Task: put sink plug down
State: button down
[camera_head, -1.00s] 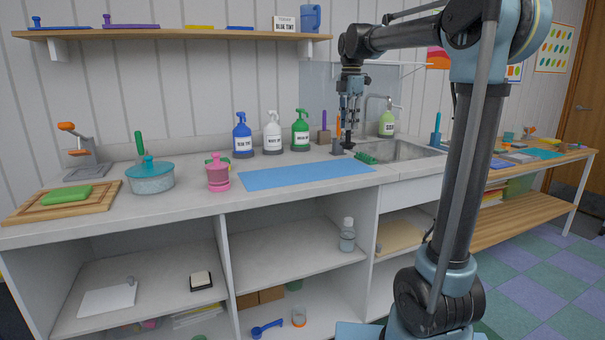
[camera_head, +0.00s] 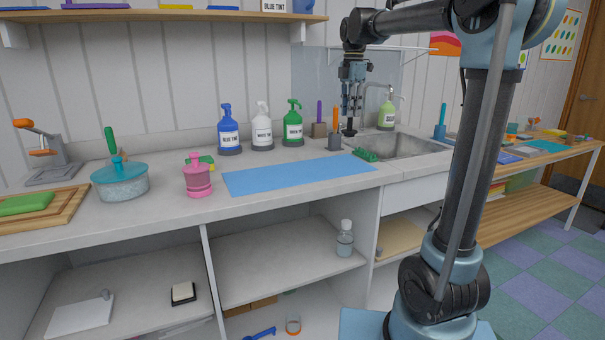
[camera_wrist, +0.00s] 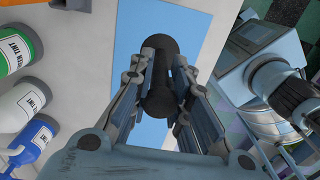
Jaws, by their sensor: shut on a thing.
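My gripper (camera_head: 351,108) points down above the counter, by the front left of the sink basin (camera_head: 405,146). It is shut on the black sink plug (camera_head: 349,131), which hangs below the fingers in the head view. In the wrist view the plug (camera_wrist: 160,98) sits between the two fingers (camera_wrist: 163,75), with a wide dark round end and a narrower body. The blue mat (camera_wrist: 185,28) shows beyond it. The plug appears clear of the counter (camera_head: 215,205), though the exact gap is hard to tell.
A grey block with an orange handle (camera_head: 335,143) and a brown block with a purple handle (camera_head: 318,129) stand close to the plug. A green brush (camera_head: 366,155) lies by the basin.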

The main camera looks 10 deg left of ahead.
aim_at(349, 131)
jog(key=shift+a+f, duration=0.15)
jog(key=shift+f, duration=4.85)
jog(key=c, duration=1.5)
grip_release()
jog(key=shift+f, duration=0.1)
notch_tip(349, 131, up, 12)
jog(key=shift+r, duration=0.1)
jog(key=s+d+f+m+t, duration=0.1)
jog(key=s+d+f+m, duration=1.3)
jog(key=s, duration=0.3)
jog(key=s+d+f+m, duration=0.2)
jog(key=s+f+m, duration=0.1)
jog(key=s+f, duration=0.2)
jog(key=s+d+f+m, duration=0.2)
jog(key=s+f+m, duration=0.2)
jog(key=f, duration=0.4)
jog(key=s+d+f+m+t, duration=0.1)
jog(key=s+d+f+m, duration=0.2)
jog(key=s+f, duration=0.3)
jog(key=shift+s+d+f+m, duration=0.1)
jog(key=shift+f+m, duration=0.2)
jog(key=shift+f, duration=0.2)
